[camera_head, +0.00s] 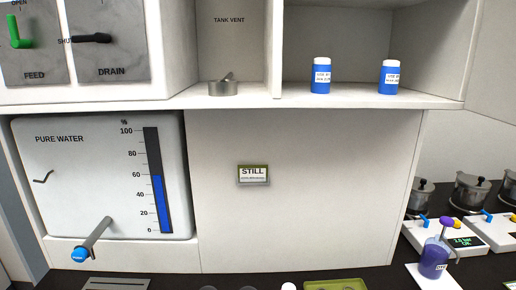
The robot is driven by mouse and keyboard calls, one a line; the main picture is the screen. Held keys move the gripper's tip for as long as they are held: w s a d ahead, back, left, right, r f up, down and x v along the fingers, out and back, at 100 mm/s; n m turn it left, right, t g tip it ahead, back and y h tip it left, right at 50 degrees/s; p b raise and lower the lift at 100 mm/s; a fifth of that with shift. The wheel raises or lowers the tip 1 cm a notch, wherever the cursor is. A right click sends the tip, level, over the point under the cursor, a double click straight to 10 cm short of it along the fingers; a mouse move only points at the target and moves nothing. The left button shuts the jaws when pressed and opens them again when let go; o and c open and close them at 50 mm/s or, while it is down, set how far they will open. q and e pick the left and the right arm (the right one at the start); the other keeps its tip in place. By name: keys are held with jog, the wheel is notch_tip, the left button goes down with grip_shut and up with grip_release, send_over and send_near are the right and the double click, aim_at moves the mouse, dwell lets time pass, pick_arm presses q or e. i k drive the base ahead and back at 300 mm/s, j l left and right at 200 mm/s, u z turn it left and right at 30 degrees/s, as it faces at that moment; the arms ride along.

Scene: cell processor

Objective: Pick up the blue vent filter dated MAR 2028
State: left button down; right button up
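Two blue vent filters stand upright on the right part of the upper shelf: a left filter (321,84) and a right filter (389,84). Each has a white label facing me. The labels seem to begin with "USE BY", but the dates are too small to read, so I cannot tell which is dated MAR 2028. Neither gripper is in view.
Left of the filters, past a divider, a metal fitting (223,88) sits under the "TANK VENT" sign. A blue-tipped tap (78,255) juts out below the water gauge (151,180). A purple container (433,262) and pots stand at lower right.

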aim_at(390, 70)
jog(key=k+l, duration=0.1)
jog(key=l, duration=2.4)
jog(key=i+u, duration=0.05)
jog(key=i, duration=0.05)
